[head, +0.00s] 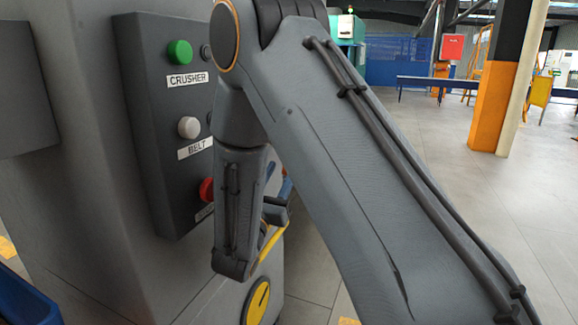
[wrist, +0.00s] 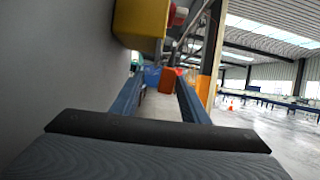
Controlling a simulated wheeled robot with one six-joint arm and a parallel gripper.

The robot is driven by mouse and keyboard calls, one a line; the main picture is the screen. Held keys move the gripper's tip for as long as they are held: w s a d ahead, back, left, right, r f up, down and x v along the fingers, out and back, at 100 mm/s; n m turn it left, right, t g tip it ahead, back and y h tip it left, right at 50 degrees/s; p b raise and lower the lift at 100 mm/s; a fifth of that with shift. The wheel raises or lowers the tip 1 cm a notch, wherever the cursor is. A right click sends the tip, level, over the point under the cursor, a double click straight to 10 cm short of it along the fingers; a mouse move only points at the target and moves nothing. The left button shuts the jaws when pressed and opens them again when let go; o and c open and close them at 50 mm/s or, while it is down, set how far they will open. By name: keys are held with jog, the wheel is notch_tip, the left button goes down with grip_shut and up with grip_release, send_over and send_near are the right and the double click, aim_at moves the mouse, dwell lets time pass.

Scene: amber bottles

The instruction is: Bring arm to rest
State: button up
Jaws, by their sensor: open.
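My arm reaches up across the middle of the head view and folds down in front of a grey machine. My gripper shows in the wrist view (wrist: 158,82) as two blue fingers, spread apart with nothing between them. In the head view, a bit of blue beside my wrist may be a finger; my arm hides most of the gripper. The fingers point along the machine's grey side wall (wrist: 60,60), which is close on the left in the wrist view.
A dark control panel (head: 150,120) carries a green button (head: 179,53), a white button (head: 188,127) and a red button (head: 206,190), partly hidden. A yellow box (wrist: 140,22) with a red part juts out above the left finger. Open floor (head: 470,220) lies right, before an orange-based pillar (head: 492,105).

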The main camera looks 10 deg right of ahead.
jog(key=s+d+f+m+g, duration=0.1)
jog(key=s+d+m+g, duration=0.45)
jog(key=s, duration=0.25)
jog(key=s+d+f+m+g+h, duration=0.1)
jog(key=s+d+m+g, duration=0.35)
jog(key=s+g, duration=0.3)
jog(key=s+d+f+m+g, duration=0.1)
jog(key=s+d+m+g, duration=0.35)
jog(key=s, duration=0.45)
jog(key=s+a+f+m+g+y, duration=0.35)
jog(key=s+a+m+y, duration=0.25)
jog(key=s, duration=0.2)
jog(key=s+a+m+t+y, duration=0.25)
jog(key=a+m+y, duration=0.45)
jog(key=a, duration=0.5)
jog(key=d+r+m+p, duration=0.2)
jog(key=d+r+p, duration=0.6)
jog(key=p, duration=0.9)
jog(key=shift+w+d+r+y, duration=0.25)
jog(key=shift+w+r+y, duration=0.15)
